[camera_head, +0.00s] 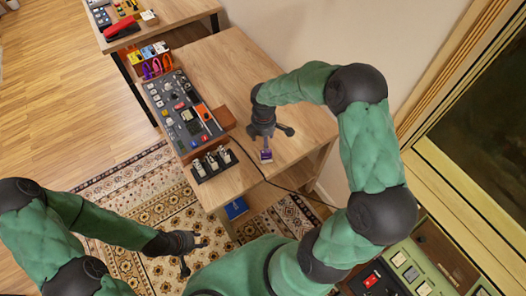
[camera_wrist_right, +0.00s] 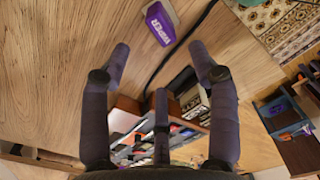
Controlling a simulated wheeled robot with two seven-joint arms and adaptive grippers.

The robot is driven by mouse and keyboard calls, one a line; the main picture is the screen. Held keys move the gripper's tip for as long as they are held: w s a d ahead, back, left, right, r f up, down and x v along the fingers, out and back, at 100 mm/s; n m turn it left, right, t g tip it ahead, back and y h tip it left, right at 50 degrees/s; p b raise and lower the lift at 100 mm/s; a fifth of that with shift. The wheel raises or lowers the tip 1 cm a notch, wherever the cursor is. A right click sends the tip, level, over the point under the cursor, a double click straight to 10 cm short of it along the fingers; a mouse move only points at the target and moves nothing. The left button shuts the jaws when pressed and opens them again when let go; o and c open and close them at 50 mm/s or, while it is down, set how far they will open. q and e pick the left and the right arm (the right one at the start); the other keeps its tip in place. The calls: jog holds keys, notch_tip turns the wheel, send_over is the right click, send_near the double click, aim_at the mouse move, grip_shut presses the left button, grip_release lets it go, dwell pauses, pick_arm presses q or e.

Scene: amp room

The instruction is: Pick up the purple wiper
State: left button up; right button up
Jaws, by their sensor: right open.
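The purple wiper (camera_head: 265,156) lies on the wooden table near its front edge, with a white part on it. It also shows at the top of the right wrist view (camera_wrist_right: 160,23), where its label is readable. My right gripper (camera_head: 270,133) is above the table just behind the wiper. In the right wrist view the right gripper (camera_wrist_right: 159,55) has its fingers spread, with nothing between them, and the wiper is apart from its fingertips. My left gripper (camera_head: 197,256) is open and empty over the patterned rug, away from the table.
A long panel of controls (camera_head: 182,112) and a black rack (camera_head: 213,163) stand left of the wiper. A dark cable (camera_head: 245,153) runs past the wiper. A blue object (camera_head: 236,208) lies below the tabletop. The table's back right is clear.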

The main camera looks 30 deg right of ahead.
jog(key=b, duration=0.1)
send_over(267, 157)
jog(key=w, duration=0.2)
jog(key=f, duration=0.4)
jog(key=shift+s+a, duration=0.15)
jog(key=shift+a, duration=0.05)
jog(key=shift+f, duration=0.4)
jog(key=shift+d+f+b, duration=0.2)
jog(key=shift+f+b, duration=0.35)
jog(key=shift+f, duration=0.8)
jog(key=shift+d+f+b, duration=0.2)
jog(key=shift+f+b, duration=0.3)
jog(key=shift+f, duration=0.8)
grip_shut()
